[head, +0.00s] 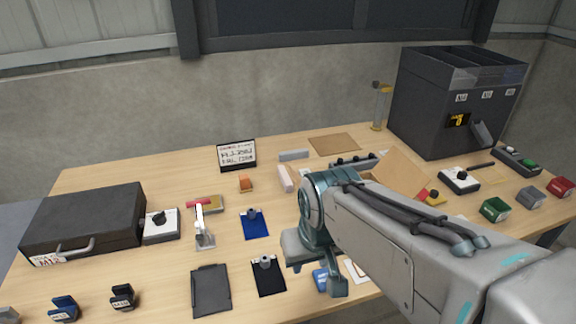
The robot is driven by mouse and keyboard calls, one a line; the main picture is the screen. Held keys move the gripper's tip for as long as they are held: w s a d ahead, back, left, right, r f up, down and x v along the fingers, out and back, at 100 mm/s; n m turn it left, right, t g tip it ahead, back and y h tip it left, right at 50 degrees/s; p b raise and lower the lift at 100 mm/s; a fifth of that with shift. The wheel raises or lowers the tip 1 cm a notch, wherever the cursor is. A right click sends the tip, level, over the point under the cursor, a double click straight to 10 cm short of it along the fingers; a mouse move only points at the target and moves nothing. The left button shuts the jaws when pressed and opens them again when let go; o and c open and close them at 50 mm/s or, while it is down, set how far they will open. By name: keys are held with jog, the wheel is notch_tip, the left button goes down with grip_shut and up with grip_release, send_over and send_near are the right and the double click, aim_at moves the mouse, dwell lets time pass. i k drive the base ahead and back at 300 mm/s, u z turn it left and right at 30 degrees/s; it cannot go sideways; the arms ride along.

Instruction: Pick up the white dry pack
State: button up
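My gripper (318,275) hangs over the front middle of the table, pointing down, partly hidden by my arm. I cannot tell how far apart its fingers are, and nothing clearly shows between them. A small blue object (320,280) is close beside it. A pale pinkish-white block (285,178) lies farther back, left of my arm.
A black case (85,222) stands at the left and a dark bin unit (455,105) at the back right. An open cardboard box (400,172) sits behind my arm. Bare wood shows at the back left.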

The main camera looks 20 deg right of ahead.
aim_at(301, 172)
jog(key=z, duration=0.05)
jog(key=k, duration=1.2)
jog(key=z, duration=0.65)
jog(key=i, duration=1.7)
jog(key=u, duration=0.75)
